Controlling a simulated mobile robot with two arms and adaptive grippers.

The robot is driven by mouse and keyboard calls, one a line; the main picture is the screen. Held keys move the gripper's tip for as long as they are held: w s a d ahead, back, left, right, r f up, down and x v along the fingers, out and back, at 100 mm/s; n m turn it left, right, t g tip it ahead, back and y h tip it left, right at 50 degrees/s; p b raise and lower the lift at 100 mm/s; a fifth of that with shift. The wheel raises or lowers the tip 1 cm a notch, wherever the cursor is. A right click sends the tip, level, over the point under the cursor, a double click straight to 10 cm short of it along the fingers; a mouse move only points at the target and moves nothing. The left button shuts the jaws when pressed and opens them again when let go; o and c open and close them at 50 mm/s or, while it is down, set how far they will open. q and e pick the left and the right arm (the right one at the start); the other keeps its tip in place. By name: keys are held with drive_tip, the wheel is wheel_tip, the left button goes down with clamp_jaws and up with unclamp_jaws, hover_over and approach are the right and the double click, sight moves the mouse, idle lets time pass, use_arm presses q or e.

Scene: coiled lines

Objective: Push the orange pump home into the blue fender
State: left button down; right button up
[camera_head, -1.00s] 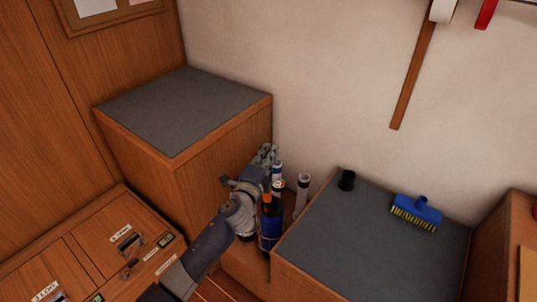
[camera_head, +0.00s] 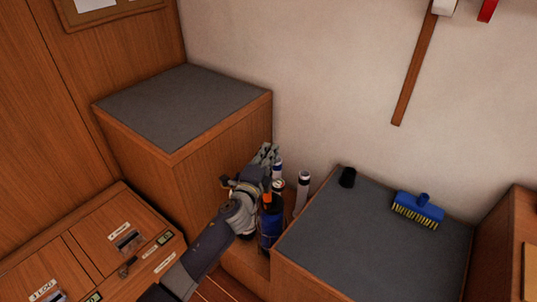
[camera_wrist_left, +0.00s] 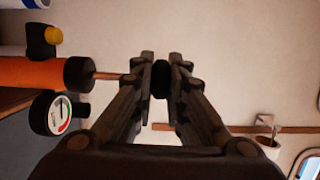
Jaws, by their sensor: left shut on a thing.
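The blue fender (camera_head: 270,230) stands upright in the gap between the two grey-topped cabinets, partly hidden by my left arm. The orange pump (camera_head: 267,197) shows as a small patch above it. In the left wrist view the pump (camera_wrist_left: 30,73) is an orange cylinder with a black collar, a round gauge and a thin rod. My left gripper (camera_head: 268,155) is above the fender; in the wrist view its fingers (camera_wrist_left: 161,77) are shut on the pump's black handle at the rod's end. The joint between pump and fender is hidden. My right gripper is out of view.
White cylinders (camera_head: 303,190) stand close behind the fender. The right cabinet top (camera_head: 350,245) holds a black cup (camera_head: 348,177) and a blue brush (camera_head: 418,208). The left cabinet top (camera_head: 185,105) is bare. A switch panel (camera_head: 125,240) lies at lower left.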

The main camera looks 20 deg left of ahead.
use_arm(q)
drive_tip(key=c, duration=1.5)
unclamp_jaws()
drive_tip(key=shift+c, duration=0.2)
drive_tip(key=s, duration=1.2)
drive_tip(key=shift+a, duration=0.35)
drive_tip(key=s+a+f+n+g, duration=0.1)
drive_tip(key=s+f+n+g, duration=0.2)
drive_tip(key=f, duration=0.9)
drive_tip(key=s+a+f+n+g+y, duration=0.15)
drive_tip(key=s+f, duration=0.35)
drive_tip(key=f, duration=0.6)
drive_tip(key=s+a+f+n+g+h, duration=0.1)
drive_tip(key=s+f+n+g, duration=0.25)
drive_tip(key=f, duration=0.85)
drive_tip(key=s+f+n+g, duration=0.2)
drive_tip(key=s+f, duration=0.4)
drive_tip(key=s, duration=0.6)
drive_tip(key=s+f+n+g, duration=0.3)
drive_tip(key=s+f, duration=0.4)
drive_tip(key=s, duration=0.5)
drive_tip(key=s+f+n+g, duration=0.3)
drive_tip(key=s+f, duration=0.4)
drive_tip(key=s, duration=0.6)
drive_tip(key=shift+f+g, duration=0.2)
drive_tip(key=shift+g, duration=0.3)
